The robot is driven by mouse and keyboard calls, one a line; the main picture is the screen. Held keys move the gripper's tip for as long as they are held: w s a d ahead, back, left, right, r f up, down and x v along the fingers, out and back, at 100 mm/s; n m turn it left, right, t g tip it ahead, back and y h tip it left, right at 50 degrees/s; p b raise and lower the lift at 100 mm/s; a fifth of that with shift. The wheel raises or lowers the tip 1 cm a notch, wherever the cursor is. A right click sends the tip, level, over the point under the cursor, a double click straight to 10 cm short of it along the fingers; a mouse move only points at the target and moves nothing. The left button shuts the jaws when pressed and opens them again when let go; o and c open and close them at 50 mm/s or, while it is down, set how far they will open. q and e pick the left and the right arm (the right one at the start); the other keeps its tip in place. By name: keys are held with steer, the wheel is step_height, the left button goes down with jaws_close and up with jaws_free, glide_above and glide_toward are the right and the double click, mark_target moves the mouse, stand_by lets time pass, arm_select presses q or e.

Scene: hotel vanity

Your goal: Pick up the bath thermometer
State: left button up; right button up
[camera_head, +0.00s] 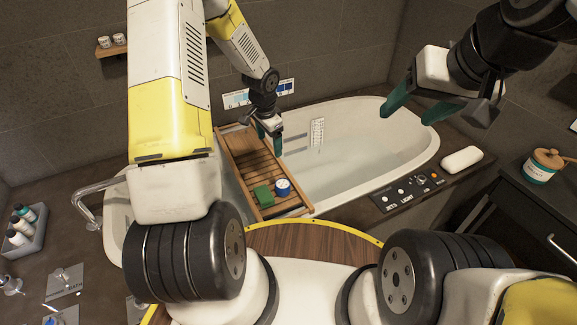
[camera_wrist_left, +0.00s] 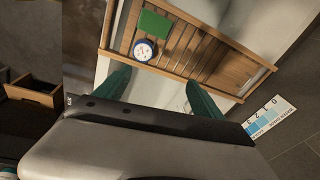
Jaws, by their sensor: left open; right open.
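The bath thermometer appears to be the round blue-rimmed piece with a white dial (camera_head: 283,187) on the near end of the wooden bath tray. In the left wrist view the same dial (camera_wrist_left: 144,50) shows a red mark and sits beside a green block. My left gripper (camera_head: 270,143) is open and empty near the far end of the tray, apart from the thermometer. Its green fingers (camera_wrist_left: 157,82) also show in the left wrist view, with the dial beyond the gap between them. My right gripper (camera_head: 419,106) is open and empty above the tub's right side.
The slatted wooden tray (camera_head: 240,155) lies across the white bathtub (camera_head: 350,165). The green block (camera_head: 264,196) is close to the thermometer. A control panel (camera_head: 408,190) and a white soap-like bar (camera_head: 461,160) are on the tub's right surround. A jar (camera_head: 541,168) stands at right.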

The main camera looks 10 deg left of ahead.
mark_target(282, 183)
arm_select(q)
steer(key=d+f, duration=0.1)
steer(key=f, duration=0.6)
steer(key=d+f+m, duration=0.1)
steer(key=f, duration=0.5)
steer(key=d+f+m+g+h, duration=0.1)
steer(key=d+f, duration=0.1)
steer(key=f, duration=0.5)
steer(key=shift+f, duration=0.35)
steer(key=shift+w+f, duration=0.15)
steer(key=shift+f, duration=0.4)
steer(key=c, duration=1.5)
steer(key=shift+r, duration=0.1)
